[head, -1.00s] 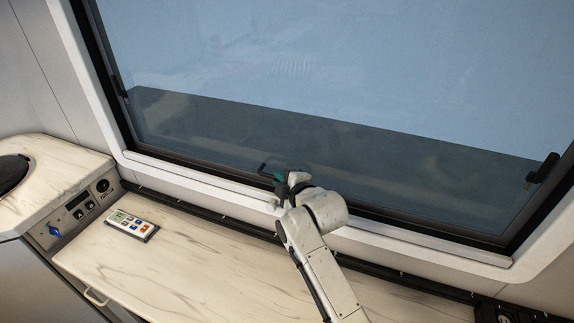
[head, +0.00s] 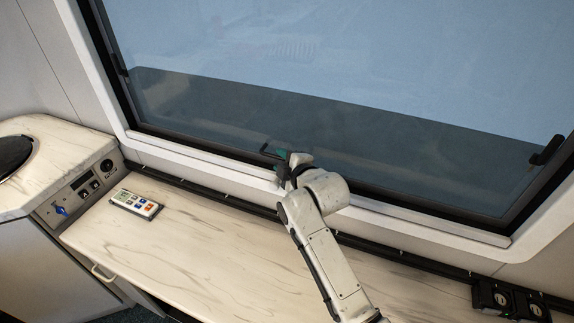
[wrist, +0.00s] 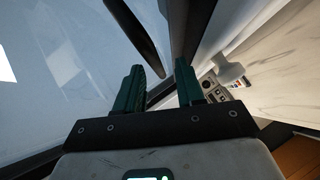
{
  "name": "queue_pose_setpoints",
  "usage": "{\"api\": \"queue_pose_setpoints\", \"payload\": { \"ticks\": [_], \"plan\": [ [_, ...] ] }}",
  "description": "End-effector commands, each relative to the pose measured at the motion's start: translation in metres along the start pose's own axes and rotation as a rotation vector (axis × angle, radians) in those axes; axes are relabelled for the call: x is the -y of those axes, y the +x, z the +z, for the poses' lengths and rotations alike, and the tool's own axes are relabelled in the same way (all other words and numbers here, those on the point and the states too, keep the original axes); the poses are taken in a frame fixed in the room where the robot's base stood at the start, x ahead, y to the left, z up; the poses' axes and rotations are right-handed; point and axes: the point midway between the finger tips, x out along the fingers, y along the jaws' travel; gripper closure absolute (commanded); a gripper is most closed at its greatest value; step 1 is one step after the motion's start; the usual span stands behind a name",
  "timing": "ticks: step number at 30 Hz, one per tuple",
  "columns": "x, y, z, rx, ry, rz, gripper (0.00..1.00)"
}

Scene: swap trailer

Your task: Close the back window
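The back window (head: 330,60) is a large tinted pane in a dark frame, filling the upper part of the head view. Whether its lower edge stands off the frame I cannot tell. A black handle (head: 268,151) sits at its lower edge, left of the middle. A black latch (head: 546,150) is at the right side and another (head: 120,65) at the left. My gripper (head: 281,155) is at the lower edge, right beside the handle; contact cannot be made out. In the wrist view its green fingers (wrist: 160,78) are apart with nothing between them, and a dark bar (wrist: 138,35) lies just beyond.
A marble-patterned counter (head: 200,245) runs below the window, with a white remote (head: 136,204) on it. A control panel (head: 88,190) is at the left. Dark sockets (head: 510,300) are at the lower right. The white window surround (head: 420,233) lies under my arm.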

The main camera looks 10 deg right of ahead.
Motion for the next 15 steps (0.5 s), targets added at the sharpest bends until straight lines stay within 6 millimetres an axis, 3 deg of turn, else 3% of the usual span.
{"api": "queue_pose_setpoints", "payload": {
  "ticks": [5,15],
  "plan": [
    [0.001,-0.015,0.001,0.001,0.001,0.001,0.62],
    [0.002,-0.070,0.000,-0.001,0.000,0.001,0.62]
  ]
}}
